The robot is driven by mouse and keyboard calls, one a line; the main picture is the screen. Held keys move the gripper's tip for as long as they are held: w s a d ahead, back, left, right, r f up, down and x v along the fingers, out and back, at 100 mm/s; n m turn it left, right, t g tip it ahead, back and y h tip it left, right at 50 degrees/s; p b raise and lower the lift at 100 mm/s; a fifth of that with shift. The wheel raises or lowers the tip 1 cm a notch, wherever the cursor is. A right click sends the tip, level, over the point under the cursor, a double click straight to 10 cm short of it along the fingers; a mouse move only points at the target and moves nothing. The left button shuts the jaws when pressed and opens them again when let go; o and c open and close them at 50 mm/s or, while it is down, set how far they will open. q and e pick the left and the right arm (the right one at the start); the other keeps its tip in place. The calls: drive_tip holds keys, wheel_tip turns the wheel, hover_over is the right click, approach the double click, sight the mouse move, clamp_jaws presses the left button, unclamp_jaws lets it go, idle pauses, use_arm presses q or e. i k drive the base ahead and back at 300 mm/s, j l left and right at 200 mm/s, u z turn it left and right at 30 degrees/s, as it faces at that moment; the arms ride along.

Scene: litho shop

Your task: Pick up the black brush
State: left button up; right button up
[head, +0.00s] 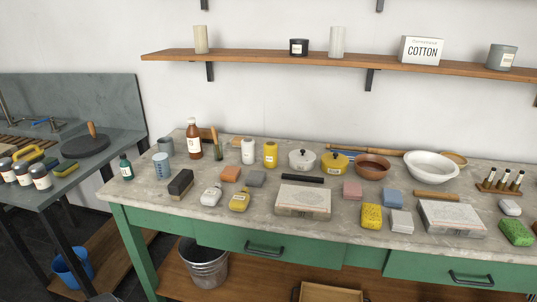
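A block-shaped black brush (181,183) lies on the left part of the grey worktop, near its front left edge. Its upper part is black and a brown layer shows below. Nothing touches it. A long thin black bar (303,179) lies farther right, behind a stone slab (303,201); I cannot tell what it is. Neither of my grippers is in view.
Orange (230,174) and grey blocks (256,179) lie right of the brush. A blue-grey cup (161,165) and green bottle (125,167) stand behind left.

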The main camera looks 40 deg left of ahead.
sight(183, 182)
drive_tip(key=u, duration=2)
drive_tip(key=z, duration=2.15)
drive_tip(key=u, duration=2.15)
